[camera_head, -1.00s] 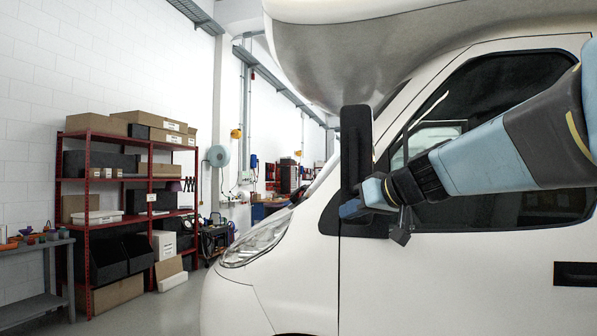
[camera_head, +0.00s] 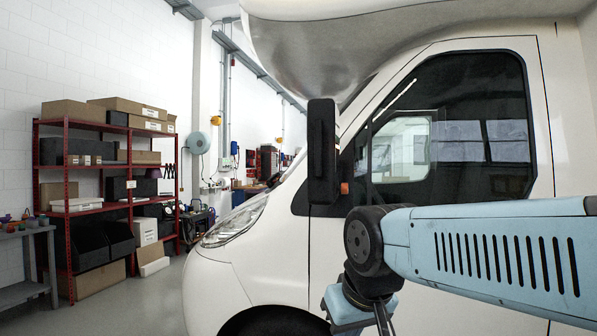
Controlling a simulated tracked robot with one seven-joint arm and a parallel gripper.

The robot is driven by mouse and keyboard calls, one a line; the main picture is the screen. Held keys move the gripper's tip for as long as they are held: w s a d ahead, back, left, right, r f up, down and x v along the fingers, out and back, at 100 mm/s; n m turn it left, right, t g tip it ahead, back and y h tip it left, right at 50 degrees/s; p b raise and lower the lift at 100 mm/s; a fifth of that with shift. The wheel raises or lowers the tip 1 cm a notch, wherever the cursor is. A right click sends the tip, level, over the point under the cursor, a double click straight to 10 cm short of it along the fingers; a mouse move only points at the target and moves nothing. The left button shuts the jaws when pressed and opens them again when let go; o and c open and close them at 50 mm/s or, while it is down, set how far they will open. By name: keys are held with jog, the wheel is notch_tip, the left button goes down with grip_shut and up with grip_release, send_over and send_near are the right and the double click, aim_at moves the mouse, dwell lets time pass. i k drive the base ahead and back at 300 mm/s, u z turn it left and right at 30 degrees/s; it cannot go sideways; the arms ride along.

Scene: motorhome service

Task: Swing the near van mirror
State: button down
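The near van mirror (camera_head: 321,150) is a tall, dark housing on the side of the white motorhome (camera_head: 450,240), in front of the door window. A small orange lamp shows at its right edge. My gripper (camera_head: 352,308) hangs low at the bottom edge of the view, in front of the door and below the mirror. It is apart from the mirror. Its fingers are partly cut off by the frame edge, so I cannot tell whether it is open or shut. My blue arm comes in from the right and covers the lower door.
A red shelf rack (camera_head: 106,125) with boxes and bins stands at the left wall. A grey workbench (camera_head: 27,235) is at the far left. The grey floor between the rack and the van's front is clear.

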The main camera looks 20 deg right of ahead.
aim_at(323, 114)
jog(key=u, duration=0.4)
jog(key=i, duration=0.95)
jog(key=z, duration=0.35)
